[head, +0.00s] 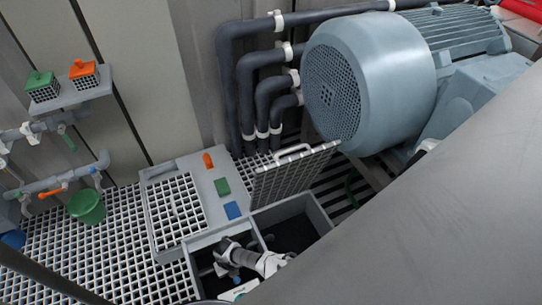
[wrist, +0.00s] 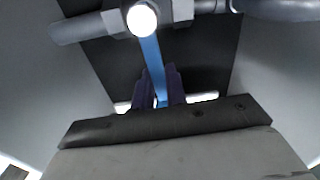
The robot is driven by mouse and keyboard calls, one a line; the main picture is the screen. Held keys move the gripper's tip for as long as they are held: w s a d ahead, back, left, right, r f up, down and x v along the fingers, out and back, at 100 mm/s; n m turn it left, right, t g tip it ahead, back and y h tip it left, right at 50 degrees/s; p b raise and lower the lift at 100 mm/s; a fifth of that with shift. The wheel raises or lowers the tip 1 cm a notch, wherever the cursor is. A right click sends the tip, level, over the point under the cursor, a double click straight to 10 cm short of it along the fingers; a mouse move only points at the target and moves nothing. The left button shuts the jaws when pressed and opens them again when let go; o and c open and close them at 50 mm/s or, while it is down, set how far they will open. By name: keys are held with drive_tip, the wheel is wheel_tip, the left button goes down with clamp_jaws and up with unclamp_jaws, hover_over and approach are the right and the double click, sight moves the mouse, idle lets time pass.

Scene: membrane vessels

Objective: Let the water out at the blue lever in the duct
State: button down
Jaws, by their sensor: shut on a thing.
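The blue lever (wrist: 152,65) hangs from a pale round hub (wrist: 142,18) on a grey pipe (wrist: 75,28) in the wrist view. My gripper (wrist: 161,100) has its two dark fingers on either side of the lever's lower end and is shut on it. In the head view the open duct (head: 318,212) is a grey-walled pit in the floor, with a dark pipe and pale fittings (head: 268,263) inside. A small bit of blue (head: 237,279) shows low in the pit. My gripper cannot be clearly made out there.
A grating lid (head: 290,178) with a handle stands upright at the duct's back edge. Orange (head: 207,160), green (head: 222,186) and blue (head: 232,210) markers lie on the grey cover beside it. A large motor (head: 370,75) stands behind right. A green bucket (head: 87,206) is at left.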

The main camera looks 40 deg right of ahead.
drive_tip(key=d+n, duration=0.1)
drive_tip(key=n, duration=0.2)
drive_tip(key=shift+d, duration=0.4)
drive_tip(key=d+n, duration=0.1)
drive_tip(key=n, duration=0.1)
drive_tip(key=d+n, duration=0.1)
drive_tip(key=n, duration=0.1)
drive_tip(key=shift+w, duration=0.3)
drive_tip(key=n, duration=0.2)
drive_tip(key=w+d+n+b, duration=0.1)
drive_tip(key=shift+d+n, duration=0.3)
drive_tip(key=shift+n, duration=0.1)
drive_tip(key=shift+w+d+f+n+b, duration=0.1)
drive_tip(key=shift+w+d+n+b, duration=0.25)
drive_tip(key=shift+n+b, duration=0.3)
drive_tip(key=shift+w+d+n+b, duration=0.2)
drive_tip(key=shift+w+n+b, duration=0.3)
drive_tip(key=shift+n, duration=0.75)
drive_tip(key=shift+s+d, duration=0.1)
drive_tip(key=shift+d, duration=0.2)
idle(2.4)
